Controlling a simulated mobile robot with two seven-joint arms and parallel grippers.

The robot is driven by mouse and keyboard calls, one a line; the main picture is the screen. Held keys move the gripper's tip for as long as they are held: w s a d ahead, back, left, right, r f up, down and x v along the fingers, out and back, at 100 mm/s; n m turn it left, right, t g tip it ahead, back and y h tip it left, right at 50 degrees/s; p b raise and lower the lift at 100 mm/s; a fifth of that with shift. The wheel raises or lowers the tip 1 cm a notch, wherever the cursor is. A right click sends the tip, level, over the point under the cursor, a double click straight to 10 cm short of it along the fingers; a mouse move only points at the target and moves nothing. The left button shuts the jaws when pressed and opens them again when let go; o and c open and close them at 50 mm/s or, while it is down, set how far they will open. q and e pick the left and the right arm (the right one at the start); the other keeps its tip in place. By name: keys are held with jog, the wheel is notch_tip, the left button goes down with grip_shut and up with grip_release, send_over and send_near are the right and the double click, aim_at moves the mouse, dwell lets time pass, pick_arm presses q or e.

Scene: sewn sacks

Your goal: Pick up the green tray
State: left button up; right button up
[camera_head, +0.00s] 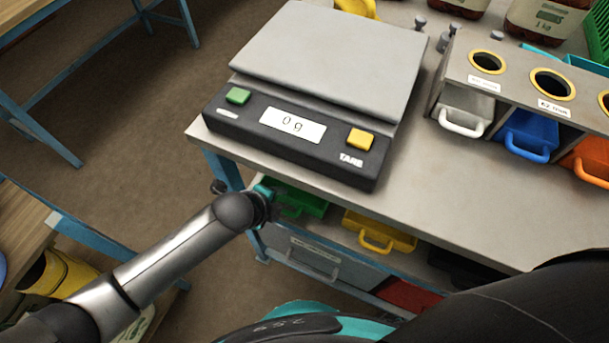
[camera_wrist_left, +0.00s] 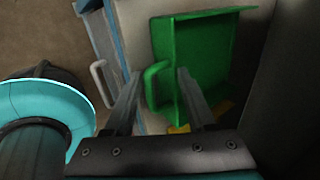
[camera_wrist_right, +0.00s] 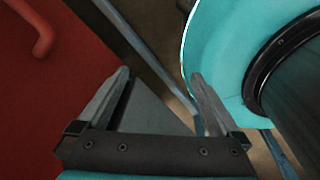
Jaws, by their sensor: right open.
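The green tray (camera_head: 300,205) is on the shelf under the bench top, below the scale, and is partly hidden by the bench edge. In the left wrist view the green tray (camera_wrist_left: 208,45) shows its inside and its loop handle on the left. My left gripper (camera_head: 264,194) is at the tray's front in the head view. In its wrist view my left gripper (camera_wrist_left: 158,73) is open, with the handle between its fingertips in the picture; contact cannot be told. My right gripper (camera_wrist_right: 160,76) is open and empty.
A yellow tray (camera_head: 378,233) is right of the green one. A grey drawer (camera_head: 315,257) is below, and a red bin (camera_head: 408,295) is lower right; red also fills the right wrist view's left side. A scale (camera_head: 310,100) reading 0 g stands on the bench.

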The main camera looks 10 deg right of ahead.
pick_arm(q)
jog(key=shift+s+a+f, duration=0.1)
jog(key=shift+s+f, duration=0.05)
grip_shut()
dwell(0.4)
